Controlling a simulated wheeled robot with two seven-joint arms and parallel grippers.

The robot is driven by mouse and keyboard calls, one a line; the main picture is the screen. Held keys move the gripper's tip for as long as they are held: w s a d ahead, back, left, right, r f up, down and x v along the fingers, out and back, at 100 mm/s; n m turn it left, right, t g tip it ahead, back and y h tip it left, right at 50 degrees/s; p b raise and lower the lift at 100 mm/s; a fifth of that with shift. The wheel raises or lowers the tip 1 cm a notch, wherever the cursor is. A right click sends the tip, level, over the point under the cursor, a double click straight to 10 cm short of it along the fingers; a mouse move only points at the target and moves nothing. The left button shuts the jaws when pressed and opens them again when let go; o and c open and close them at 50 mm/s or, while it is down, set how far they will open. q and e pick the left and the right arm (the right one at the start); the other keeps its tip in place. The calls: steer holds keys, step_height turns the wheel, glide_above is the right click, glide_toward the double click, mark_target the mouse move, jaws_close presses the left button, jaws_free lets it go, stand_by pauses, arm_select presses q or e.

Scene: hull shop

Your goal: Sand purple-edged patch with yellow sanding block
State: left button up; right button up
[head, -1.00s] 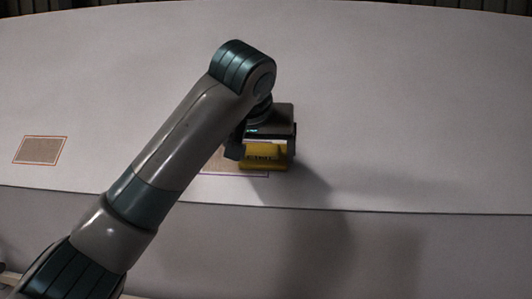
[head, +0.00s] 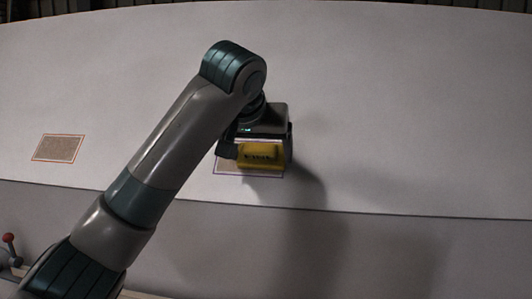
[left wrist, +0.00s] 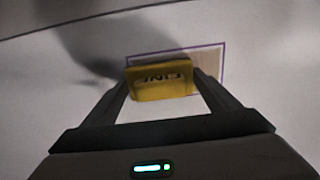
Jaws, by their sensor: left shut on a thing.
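The yellow sanding block (head: 260,156) is held between the fingers of my left gripper (head: 262,146). It also shows in the left wrist view (left wrist: 160,81), with dark lettering on its face and the gripper's fingers on both sides. The purple-edged patch (head: 226,168) is a brownish rectangle on the pale hull. The block is over the patch and hides much of it; in the left wrist view the patch (left wrist: 208,62) shows beyond and to the right of the block. I cannot tell if the block touches the surface. My right gripper is not in view.
An orange-edged patch (head: 58,148) lies on the hull (head: 400,110) to the left, apart from the block. The hull surface to the right is clear. A red-knobbed item (head: 9,238) shows at the lower left edge.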

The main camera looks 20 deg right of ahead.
mark_target(239, 161)
arm_select(q)
steer(key=shift+w+a, duration=0.4)
steer(key=shift+a, duration=0.2)
steer(key=shift+a, duration=0.1)
steer(key=shift+w+a, duration=0.8)
steer(key=shift+a, duration=0.35)
steer(key=shift+w, duration=0.1)
steer(key=shift+w+a, duration=0.4)
steer(key=shift+a, duration=0.2)
steer(key=shift+w+a, duration=0.35)
steer(key=shift+a, duration=0.25)
steer(key=shift+w+a, duration=0.8)
steer(key=shift+a, duration=0.35)
